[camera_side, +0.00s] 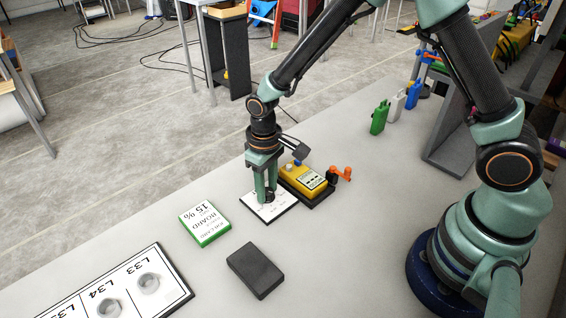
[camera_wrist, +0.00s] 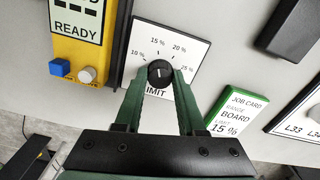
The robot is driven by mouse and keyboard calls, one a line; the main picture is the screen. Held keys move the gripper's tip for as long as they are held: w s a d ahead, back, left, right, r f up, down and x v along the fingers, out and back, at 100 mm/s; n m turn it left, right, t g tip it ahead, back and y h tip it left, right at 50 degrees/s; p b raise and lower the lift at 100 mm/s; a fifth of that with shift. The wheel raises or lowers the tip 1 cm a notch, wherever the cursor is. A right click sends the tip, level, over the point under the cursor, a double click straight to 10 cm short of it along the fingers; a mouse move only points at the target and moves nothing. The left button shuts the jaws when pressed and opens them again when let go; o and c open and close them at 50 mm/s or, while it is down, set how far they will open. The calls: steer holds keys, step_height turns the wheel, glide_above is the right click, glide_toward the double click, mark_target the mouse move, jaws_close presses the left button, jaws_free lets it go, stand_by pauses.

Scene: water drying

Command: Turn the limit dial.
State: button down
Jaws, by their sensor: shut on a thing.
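The limit dial is a black round knob with a white pointer line (camera_wrist: 160,73) on a white plate (camera_wrist: 190,45) marked 10 %, 15 %, 20 % and 25 %. In the wrist view the pointer line stands nearly upright, towards the marks between 15 % and 20 %. My gripper (camera_wrist: 160,82) is shut on the knob, one green finger at each side. In the side view my gripper (camera_side: 268,196) points down over the plate (camera_side: 257,209), and the fingers hide most of the knob. A job card (camera_wrist: 237,113) reads BOARD, LIMIT 15 %; it also shows in the side view (camera_side: 205,222).
A dark block (camera_side: 255,271) and a labelled board (camera_side: 125,290) lie nearer the front. Green, white and blue items (camera_side: 379,118) stand far back.

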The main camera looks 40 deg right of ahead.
mark_target(267, 191)
steer(key=shift+r, duration=0.1)
stand_by(0.3)
steer(key=c, duration=0.5)
jaws_free()
step_height(267, 191, up, 12)
stand_by(0.4)
steer(key=s+d+r+m+t, duration=0.2)
steer(key=s+d+r+t, duration=0.3)
steer(key=s+d+r, duration=0.5)
steer(key=shift+s+d+r+t, duration=0.3)
steer(key=shift+d+r, duration=0.35)
steer(key=shift+d, duration=0.55)
